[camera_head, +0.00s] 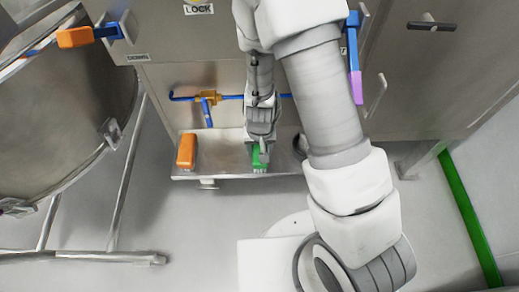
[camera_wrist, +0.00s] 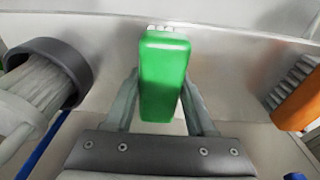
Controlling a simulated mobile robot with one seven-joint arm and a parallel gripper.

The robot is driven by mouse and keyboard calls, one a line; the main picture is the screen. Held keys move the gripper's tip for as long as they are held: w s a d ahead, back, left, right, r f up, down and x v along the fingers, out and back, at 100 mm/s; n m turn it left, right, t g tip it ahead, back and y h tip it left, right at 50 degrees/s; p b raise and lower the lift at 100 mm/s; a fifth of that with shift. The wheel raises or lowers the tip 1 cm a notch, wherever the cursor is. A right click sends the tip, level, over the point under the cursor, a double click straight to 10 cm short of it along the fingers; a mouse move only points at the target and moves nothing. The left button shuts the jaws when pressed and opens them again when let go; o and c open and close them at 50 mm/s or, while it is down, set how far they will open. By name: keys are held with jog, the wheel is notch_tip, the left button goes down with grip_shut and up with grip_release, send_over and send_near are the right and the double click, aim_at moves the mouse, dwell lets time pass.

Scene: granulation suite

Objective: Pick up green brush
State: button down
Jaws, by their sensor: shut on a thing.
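The green brush (camera_head: 259,157) is at the front of a metal shelf, below my gripper (camera_head: 262,146). In the wrist view the green brush (camera_wrist: 163,75) stands out between the two fingers of my gripper (camera_wrist: 160,95), with pale bristles at its far end. The fingers are shut on its sides. Whether the brush still touches the shelf I cannot tell.
An orange brush (camera_head: 186,150) stands on the left of the metal shelf (camera_head: 222,160). Blue pipes with an orange valve (camera_head: 207,97) run behind it. A dark round collar (camera_wrist: 55,65) is close at left in the wrist view. A large steel vessel (camera_head: 75,110) stands left.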

aim_at(259, 146)
notch_tip(259, 146, up, 4)
jog(key=shift+r+p, duration=0.1)
jog(key=shift+p, duration=1.1)
jog(key=s+r+p, duration=0.6)
jog(key=s+p, duration=0.5)
jog(key=p, duration=0.3)
jog(key=shift+s+a+r, duration=0.3)
jog(key=shift+r, duration=0.05)
jog(key=c, duration=0.8)
grip_release()
jog(key=shift+c, duration=0.2)
jog(key=c, duration=0.6)
